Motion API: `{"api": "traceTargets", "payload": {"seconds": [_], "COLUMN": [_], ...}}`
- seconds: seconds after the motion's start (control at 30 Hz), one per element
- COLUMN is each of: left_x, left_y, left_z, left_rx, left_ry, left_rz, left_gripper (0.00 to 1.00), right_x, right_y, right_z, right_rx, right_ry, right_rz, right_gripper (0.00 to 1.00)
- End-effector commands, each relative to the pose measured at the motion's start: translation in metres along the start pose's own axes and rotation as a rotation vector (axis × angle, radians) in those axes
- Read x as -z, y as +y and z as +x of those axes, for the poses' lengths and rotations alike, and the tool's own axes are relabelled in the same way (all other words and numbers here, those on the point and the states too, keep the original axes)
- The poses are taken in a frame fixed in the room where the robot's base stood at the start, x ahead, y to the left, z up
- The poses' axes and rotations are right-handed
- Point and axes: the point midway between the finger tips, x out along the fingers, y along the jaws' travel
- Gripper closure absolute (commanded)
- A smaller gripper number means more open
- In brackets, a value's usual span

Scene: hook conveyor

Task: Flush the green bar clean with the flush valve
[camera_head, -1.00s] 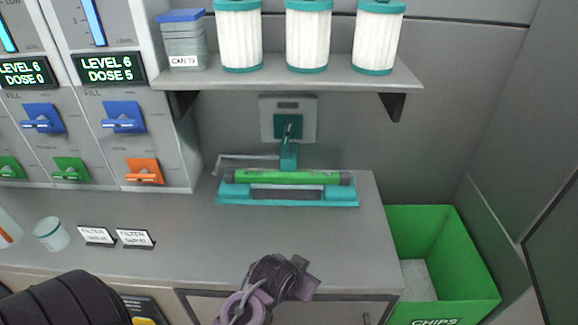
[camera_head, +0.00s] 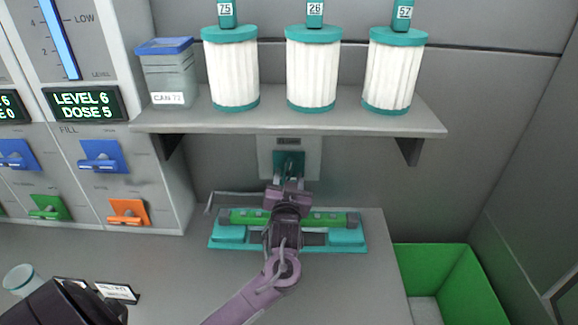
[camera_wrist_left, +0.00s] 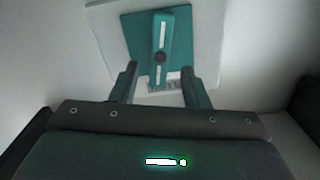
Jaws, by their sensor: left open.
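The flush valve is a teal lever on a square plate (camera_head: 289,163) on the back wall, below the shelf. In the left wrist view the teal lever (camera_wrist_left: 160,50) stands between my two fingers, with no clear contact. My left gripper (camera_head: 289,185) is open at the valve; it also shows in the left wrist view (camera_wrist_left: 160,85). The green bar (camera_head: 328,219) lies level in a teal tray (camera_head: 346,240) on the counter, under my left wrist, which hides its middle. My right gripper does not show clearly; a dark arm part is at the lower left.
A shelf (camera_head: 280,122) above holds several white filters (camera_head: 311,75) and a labelled can (camera_head: 167,80). Dispensers with blue, green and orange levers (camera_head: 128,211) stand at left. A green chips bin (camera_head: 440,272) is at right. A thin metal spout (camera_head: 228,194) is left of the valve.

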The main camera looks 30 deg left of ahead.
Motion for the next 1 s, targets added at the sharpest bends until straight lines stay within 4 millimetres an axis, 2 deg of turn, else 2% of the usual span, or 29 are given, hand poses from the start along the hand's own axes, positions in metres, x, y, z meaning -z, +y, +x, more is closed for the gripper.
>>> {"api": "traceTargets", "payload": {"seconds": [0.1,0.17,0.33,0.47,0.6,0.93,1.0], "left_x": [0.002,0.002,0.000,-0.001,-0.001,-0.001,-0.001], "left_y": [-0.002,-0.001,0.000,0.000,0.000,0.000,0.000], "left_z": [0.021,0.028,0.040,0.042,0.042,0.042,0.042], "left_rx": [0.002,0.001,0.000,-0.001,-0.001,-0.002,-0.002], "left_ry": [0.000,0.000,-0.001,-0.003,-0.003,-0.003,-0.003], "left_rz": [0.001,0.002,0.000,-0.001,-0.001,0.000,0.000], "left_gripper": [0.58,0.58,0.58,0.58,0.58,1.00,1.00], "right_x": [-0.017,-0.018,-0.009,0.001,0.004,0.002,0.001], "right_y": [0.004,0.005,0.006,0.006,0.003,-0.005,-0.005], "right_z": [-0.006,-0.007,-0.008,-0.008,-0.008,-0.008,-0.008], "right_rx": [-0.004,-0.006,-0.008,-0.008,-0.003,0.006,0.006], "right_ry": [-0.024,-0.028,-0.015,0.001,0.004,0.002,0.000], "right_rz": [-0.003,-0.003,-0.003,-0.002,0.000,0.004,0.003], "right_gripper": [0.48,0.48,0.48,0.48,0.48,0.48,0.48]}}
